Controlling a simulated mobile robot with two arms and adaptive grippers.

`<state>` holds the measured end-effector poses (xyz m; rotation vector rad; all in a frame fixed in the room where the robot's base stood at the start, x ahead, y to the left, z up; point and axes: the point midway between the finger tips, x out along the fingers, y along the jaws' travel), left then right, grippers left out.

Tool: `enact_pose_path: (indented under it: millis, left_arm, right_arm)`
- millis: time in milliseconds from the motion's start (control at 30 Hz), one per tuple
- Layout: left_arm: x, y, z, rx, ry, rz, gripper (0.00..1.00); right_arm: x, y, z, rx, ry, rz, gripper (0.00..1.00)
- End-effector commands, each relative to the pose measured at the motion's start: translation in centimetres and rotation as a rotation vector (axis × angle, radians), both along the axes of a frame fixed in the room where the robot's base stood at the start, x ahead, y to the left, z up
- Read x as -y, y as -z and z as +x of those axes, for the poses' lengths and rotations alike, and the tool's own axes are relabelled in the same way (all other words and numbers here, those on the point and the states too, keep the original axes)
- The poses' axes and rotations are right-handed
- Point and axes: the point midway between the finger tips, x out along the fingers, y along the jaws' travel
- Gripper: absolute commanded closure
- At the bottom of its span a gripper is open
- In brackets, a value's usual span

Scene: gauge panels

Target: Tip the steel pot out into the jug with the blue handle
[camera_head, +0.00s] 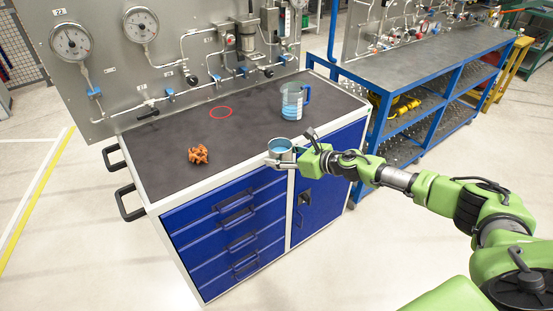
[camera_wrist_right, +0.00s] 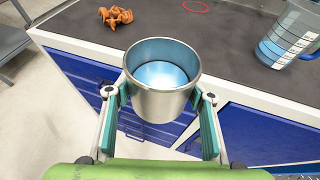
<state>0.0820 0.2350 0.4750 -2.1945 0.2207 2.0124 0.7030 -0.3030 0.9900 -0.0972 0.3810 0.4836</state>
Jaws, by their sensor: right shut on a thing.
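The steel pot (camera_wrist_right: 162,100) is upright between the fingers of my right gripper (camera_wrist_right: 160,98), with light blue liquid inside. In the head view the pot (camera_head: 281,149) is held just off the front edge of the workbench, and my right gripper (camera_head: 288,155) is shut on it. The clear jug with the blue handle (camera_head: 292,101) stands on the bench top, behind and a little right of the pot. It also shows at the upper right of the right wrist view (camera_wrist_right: 284,36). Some blue shows in its lower part. My left gripper is not in view.
A red ring (camera_head: 221,113) is marked on the top, left of the jug. A gauge panel (camera_head: 180,60) rises along the back. The bench middle is clear.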

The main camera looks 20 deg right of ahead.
Motion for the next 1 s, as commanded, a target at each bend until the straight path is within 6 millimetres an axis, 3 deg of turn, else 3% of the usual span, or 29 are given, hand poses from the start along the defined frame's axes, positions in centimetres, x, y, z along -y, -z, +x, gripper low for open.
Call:
enact_pose_path:
  millis: [333,1000]
  left_arm:
    - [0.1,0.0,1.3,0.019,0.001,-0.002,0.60]
    - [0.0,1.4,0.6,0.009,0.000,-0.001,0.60]
  right_arm:
    - [0.8,0.0,-2.2,0.000,0.000,-0.001,0.83]
    - [1.8,0.1,-7.4,0.000,0.000,0.000,0.83]
